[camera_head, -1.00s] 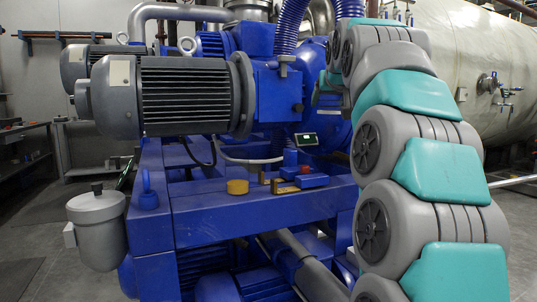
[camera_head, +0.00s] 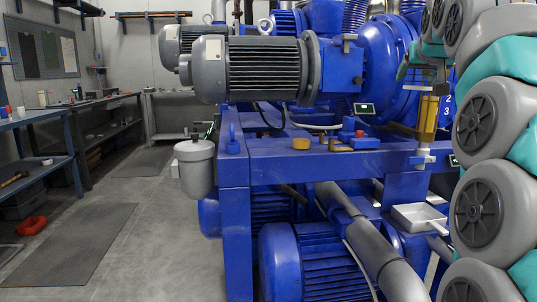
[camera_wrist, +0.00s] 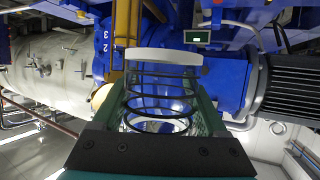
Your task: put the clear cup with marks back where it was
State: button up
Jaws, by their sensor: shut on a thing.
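The clear cup with marks (camera_wrist: 160,98) fills the middle of the wrist view. It has dark rings around its see-through body and a pale band at its upper edge in the picture. My gripper (camera_wrist: 160,112) is shut on it, with a greenish finger along each side and its dark base below.
The blue pump machine (camera_head: 290,170) with its grey motor (camera_head: 262,70) stands close. An amber tube (camera_head: 428,118) and a pale tray (camera_head: 418,214) are on its right. Workbenches (camera_head: 100,105) line the left.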

jog(key=shift+a+f, duration=0.1)
jog(key=shift+f, duration=0.1)
jog(key=shift+w+a+f, duration=0.1)
jog(key=shift+w+f, duration=0.05)
jog(key=shift+f, duration=0.15)
jog(key=shift+w+a+f, duration=0.1)
jog(key=shift+a+f, duration=0.15)
jog(key=shift+f, duration=0.35)
jog(key=w+a+f+n+y, duration=0.1)
jog(key=a+f, duration=0.6)
jog(key=f, duration=1.1)
jog(key=w+a+f+n+y, duration=0.1)
jog(key=a+f, duration=0.7)
jog(key=f, duration=1.1)
jog(key=w+a+f+n+y, duration=0.2)
jog(key=w+a+f, duration=0.3)
jog(key=f, duration=1.3)
jog(key=a, duration=0.2)
jog(key=shift+a+f+t+y, duration=0.3)
jog(key=shift+f+t, duration=0.1)
jog(key=shift+w, duration=0.1)
